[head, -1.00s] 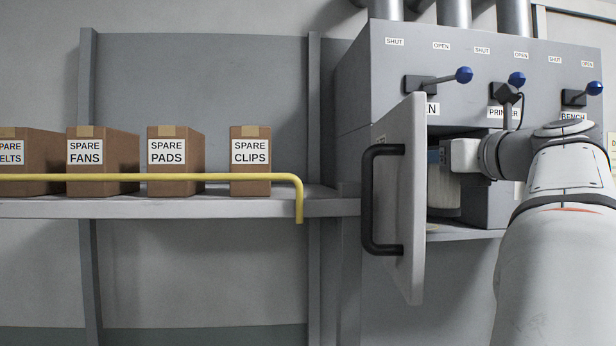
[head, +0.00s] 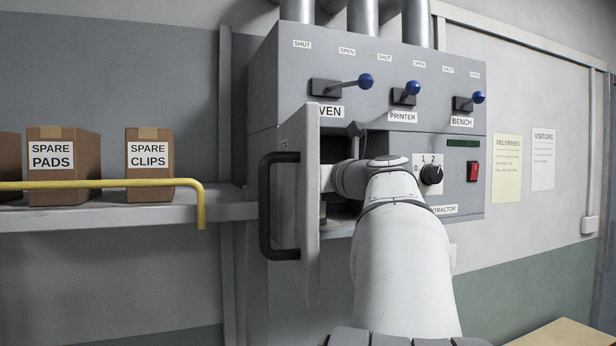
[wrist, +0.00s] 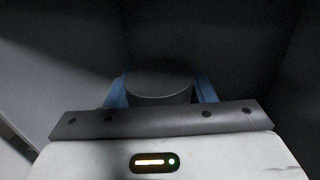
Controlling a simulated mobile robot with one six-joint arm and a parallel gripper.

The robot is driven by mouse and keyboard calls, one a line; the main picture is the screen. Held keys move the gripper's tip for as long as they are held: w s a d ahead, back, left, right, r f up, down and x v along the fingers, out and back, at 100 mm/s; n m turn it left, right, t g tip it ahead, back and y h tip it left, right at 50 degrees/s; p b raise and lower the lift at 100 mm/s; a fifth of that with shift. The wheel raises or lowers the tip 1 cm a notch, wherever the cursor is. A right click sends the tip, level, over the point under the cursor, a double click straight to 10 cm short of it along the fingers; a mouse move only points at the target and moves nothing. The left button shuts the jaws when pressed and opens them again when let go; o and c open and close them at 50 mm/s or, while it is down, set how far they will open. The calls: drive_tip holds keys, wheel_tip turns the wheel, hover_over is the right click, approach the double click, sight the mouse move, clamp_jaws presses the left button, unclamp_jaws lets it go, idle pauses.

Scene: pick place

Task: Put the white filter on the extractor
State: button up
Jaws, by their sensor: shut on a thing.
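The extractor (head: 435,85) is a grey cabinet with its hinged door (head: 308,220) standing open. My arm reaches past the door into the dark opening. My gripper (wrist: 160,88) has blue fingers on both sides of a dark, round-topped piece, the cap of the filter (wrist: 158,80), and is shut on it. The filter's body below the cap is hidden in the wrist view. In the head view the door and my arm hide the fingers and the filter. I cannot tell whether the filter touches a seat inside.
Dark cabinet walls stand close around my gripper. The door's black handle (head: 266,205) juts out at left. Blue-knobbed levers (head: 366,80), a dial (head: 431,175) and a red switch (head: 472,171) are on the front. A shelf (head: 110,213) with boxes is at left.

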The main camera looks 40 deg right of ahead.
drive_tip(key=shift+f, duration=0.2)
drive_tip(key=o, duration=1.1)
drive_tip(key=shift+r, duration=0.1)
drive_tip(key=shift+r, duration=0.2)
drive_tip(key=shift+s+d+f+b, duration=0.15)
drive_tip(key=shift+s+b, duration=0.5)
drive_tip(key=shift+s, duration=2.4)
drive_tip(key=shift+s+d+r+b, duration=0.1)
drive_tip(key=shift+s+b, duration=0.5)
drive_tip(key=shift+s, duration=2.4)
drive_tip(key=shift+w, duration=0.1)
